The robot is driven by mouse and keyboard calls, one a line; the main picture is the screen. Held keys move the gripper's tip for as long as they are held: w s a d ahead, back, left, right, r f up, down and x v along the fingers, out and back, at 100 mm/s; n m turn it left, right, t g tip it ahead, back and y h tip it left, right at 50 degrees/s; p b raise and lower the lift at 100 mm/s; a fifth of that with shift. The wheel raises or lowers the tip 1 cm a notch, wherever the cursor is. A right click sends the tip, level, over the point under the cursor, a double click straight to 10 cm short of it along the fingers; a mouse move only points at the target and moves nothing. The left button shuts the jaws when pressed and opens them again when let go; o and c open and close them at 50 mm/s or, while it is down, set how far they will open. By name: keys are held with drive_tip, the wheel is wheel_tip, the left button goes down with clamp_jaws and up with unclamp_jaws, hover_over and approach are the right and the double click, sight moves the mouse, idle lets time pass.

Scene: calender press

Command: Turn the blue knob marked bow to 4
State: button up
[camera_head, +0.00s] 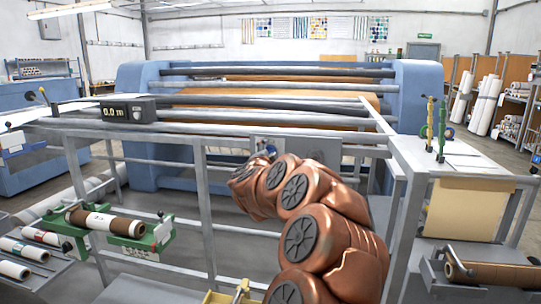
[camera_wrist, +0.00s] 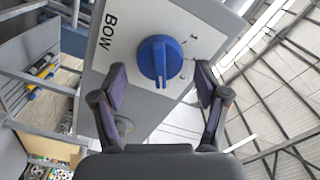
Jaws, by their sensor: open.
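The blue knob (camera_wrist: 158,62) sits on a pale plate (camera_wrist: 128,20) in the wrist view, with the word BOW printed to its left, turned sideways. Small scale marks lie to the knob's right, too small to read. The knob's raised grip bar runs roughly up and down the picture. My gripper (camera_wrist: 161,76) is open, one finger on each side below the knob, with clear gaps and nothing held. I cannot tell how far the fingertips are from the plate.
Grey rails (camera_head: 230,128) frame the blue press (camera_head: 140,75) around the panel. A black readout box (camera_head: 128,109) shows 0.0 m. A green holder with a brown roll (camera_head: 108,222) stands at left, a white side table (camera_head: 450,160) at right.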

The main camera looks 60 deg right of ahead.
drive_tip(key=shift+a, duration=0.1)
drive_tip(key=v, duration=1.2)
idle(0.4)
idle(0.4)
